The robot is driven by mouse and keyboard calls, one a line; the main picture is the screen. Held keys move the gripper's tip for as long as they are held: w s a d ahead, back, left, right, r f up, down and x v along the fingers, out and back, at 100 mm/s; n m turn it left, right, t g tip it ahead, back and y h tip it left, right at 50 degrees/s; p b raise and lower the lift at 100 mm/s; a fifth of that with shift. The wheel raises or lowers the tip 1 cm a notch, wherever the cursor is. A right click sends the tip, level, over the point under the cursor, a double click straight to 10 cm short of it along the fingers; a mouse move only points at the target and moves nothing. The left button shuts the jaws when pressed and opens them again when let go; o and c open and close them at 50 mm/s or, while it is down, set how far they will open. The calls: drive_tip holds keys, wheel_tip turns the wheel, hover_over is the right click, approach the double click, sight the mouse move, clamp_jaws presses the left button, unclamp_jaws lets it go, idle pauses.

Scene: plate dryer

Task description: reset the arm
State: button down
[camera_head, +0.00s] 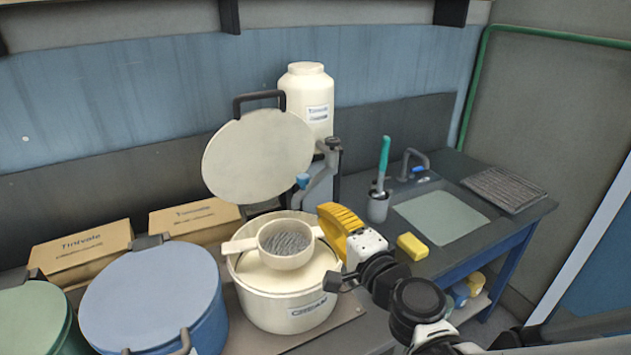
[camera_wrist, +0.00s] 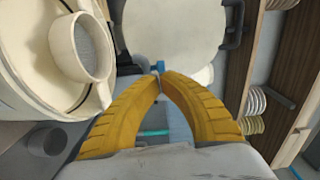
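My gripper (camera_head: 328,211) has yellow fingers and is at the right side of the cream pot (camera_head: 305,321) in the head view, close to a small handled bowl (camera_head: 285,262). In the wrist view the two fingertips of my gripper (camera_wrist: 160,76) come together with nothing seen between them. My arm reaches in from the lower right. The bowl sits on top of the pot, holds grey grainy stuff, and also shows at the left of the wrist view (camera_wrist: 82,45). Whether a finger touches the bowl or pot cannot be told.
A raised round lid (camera_head: 258,155) stands behind the pot, beside a cream canister (camera_head: 306,92) with a tap. A blue drum (camera_head: 150,295) and boxes (camera_head: 80,252) are left. A yellow sponge (camera_head: 412,246), cup with brush (camera_head: 378,207) and sink (camera_head: 440,217) are right.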

drive_tip(key=s+d+f+n+g+h, duration=0.3)
drive_tip(key=s+d+n, duration=0.3)
drive_tip(key=s, duration=0.2)
drive_tip(key=s+d+f+n+g+h, duration=0.4)
drive_tip(key=s+d+n+g, duration=0.2)
drive_tip(key=s, duration=0.3)
drive_tip(key=shift+d+f, duration=0.25)
drive_tip(key=shift+d, duration=0.55)
